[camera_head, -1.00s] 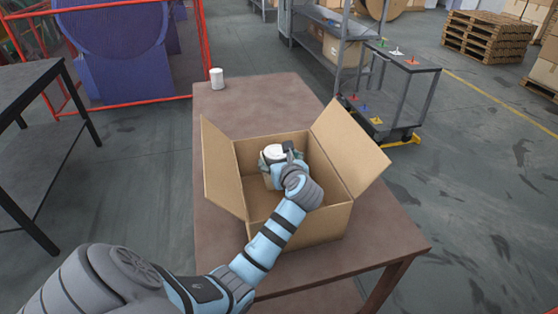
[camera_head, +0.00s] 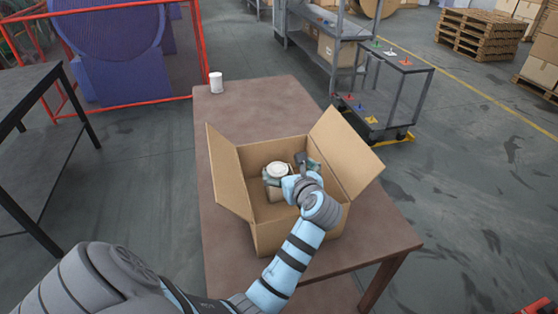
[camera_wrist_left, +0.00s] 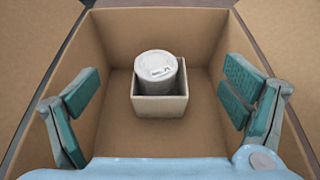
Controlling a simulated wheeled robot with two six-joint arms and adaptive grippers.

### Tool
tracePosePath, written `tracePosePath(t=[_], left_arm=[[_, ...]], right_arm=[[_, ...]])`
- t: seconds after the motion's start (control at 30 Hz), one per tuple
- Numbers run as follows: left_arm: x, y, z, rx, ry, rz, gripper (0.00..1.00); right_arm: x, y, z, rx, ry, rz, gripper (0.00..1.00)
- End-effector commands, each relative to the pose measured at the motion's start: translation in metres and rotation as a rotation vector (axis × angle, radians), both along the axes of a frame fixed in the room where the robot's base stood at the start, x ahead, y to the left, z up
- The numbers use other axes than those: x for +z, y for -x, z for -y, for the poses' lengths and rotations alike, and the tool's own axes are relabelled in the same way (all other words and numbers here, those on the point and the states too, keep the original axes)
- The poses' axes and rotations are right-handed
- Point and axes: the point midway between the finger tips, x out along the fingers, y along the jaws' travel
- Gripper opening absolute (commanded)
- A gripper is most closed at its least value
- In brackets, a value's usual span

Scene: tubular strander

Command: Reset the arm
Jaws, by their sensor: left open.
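My left gripper (camera_head: 289,170) is over the open cardboard box (camera_head: 283,235) on the brown table. Its jaws are open, with a green-padded finger on each side in the left wrist view (camera_wrist_left: 160,88). Between and beyond them, a white lidded can (camera_wrist_left: 158,80) stands slightly tilted in a small pale square holder (camera_wrist_left: 160,105) on the box floor. The fingers appear clear of both. In the head view the can (camera_head: 278,169) shows beside the gripper, and the holder is partly hidden. My right gripper is not in view.
Another white can (camera_head: 216,82) stands at the table's (camera_head: 262,98) far left corner. The box's raised side flaps (camera_head: 345,152) flank the arm. A dark cart (camera_head: 385,95) stands right of the table, and a black bench (camera_head: 35,125) stands to the left.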

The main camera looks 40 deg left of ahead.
Motion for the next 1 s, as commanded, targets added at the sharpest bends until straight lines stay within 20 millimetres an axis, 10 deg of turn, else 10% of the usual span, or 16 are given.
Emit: tracePosePath(t=[0.77,1.0], left_arm=[[0.014,0.01,0.023,0.008,-0.001,-0.001,0.93],[0.059,0.01,0.023,0.008,-0.001,-0.001,0.93]], right_arm=[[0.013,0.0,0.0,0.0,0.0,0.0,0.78],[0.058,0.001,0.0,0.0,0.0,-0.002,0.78]])
